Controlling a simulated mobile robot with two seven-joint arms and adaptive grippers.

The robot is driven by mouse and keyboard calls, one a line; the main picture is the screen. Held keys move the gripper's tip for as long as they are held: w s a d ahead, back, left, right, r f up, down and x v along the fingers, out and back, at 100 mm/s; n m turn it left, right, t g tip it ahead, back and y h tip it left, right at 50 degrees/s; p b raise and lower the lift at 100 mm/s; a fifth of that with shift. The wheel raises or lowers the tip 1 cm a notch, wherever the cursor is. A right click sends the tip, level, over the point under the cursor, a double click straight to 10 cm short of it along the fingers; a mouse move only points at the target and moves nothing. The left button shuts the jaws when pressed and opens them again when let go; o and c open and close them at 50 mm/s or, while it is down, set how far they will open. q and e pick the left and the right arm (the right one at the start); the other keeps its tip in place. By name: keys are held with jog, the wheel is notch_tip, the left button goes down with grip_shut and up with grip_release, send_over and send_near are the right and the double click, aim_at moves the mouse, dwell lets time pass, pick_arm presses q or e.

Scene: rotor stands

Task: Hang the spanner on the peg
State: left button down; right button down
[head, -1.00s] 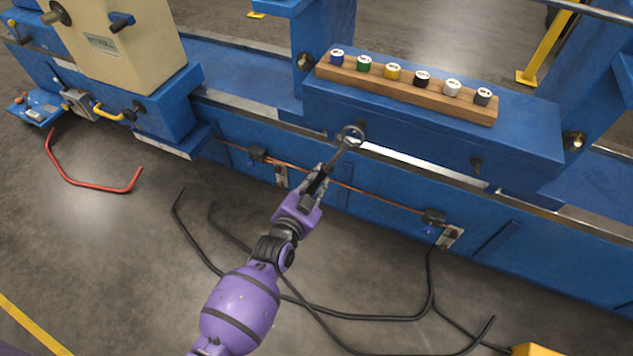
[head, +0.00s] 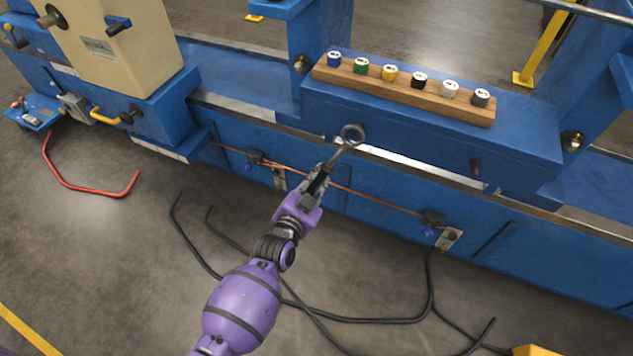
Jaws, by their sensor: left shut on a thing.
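The spanner (head: 337,157) is a dark metal tool with a ring end pointing up and away from me, in the middle of the head view. My left gripper (head: 319,182) is shut on its lower handle and holds it in front of the blue stand. Another dark peg (head: 476,166) sticks out of the stand's front face further right, bare. My right gripper is not in view.
A wooden block (head: 405,92) with several coloured caps lies on the blue stand (head: 530,135) above the spanner. A copper-coloured line (head: 375,197) runs along the lower front. Black cables (head: 375,319) and a red bent bar (head: 95,187) lie on the floor.

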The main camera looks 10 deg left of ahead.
pick_arm(q)
jog(key=shift+w+d, duration=0.15)
jog(key=shift+w, duration=0.3)
jog(key=shift+w+d+f+b, duration=0.1)
jog(key=shift+w+d+b, duration=0.05)
jog(key=shift+w+b, duration=0.3)
jog(key=shift+w, duration=0.1)
jog(key=shift+f, duration=0.1)
jog(key=shift+f, duration=0.1)
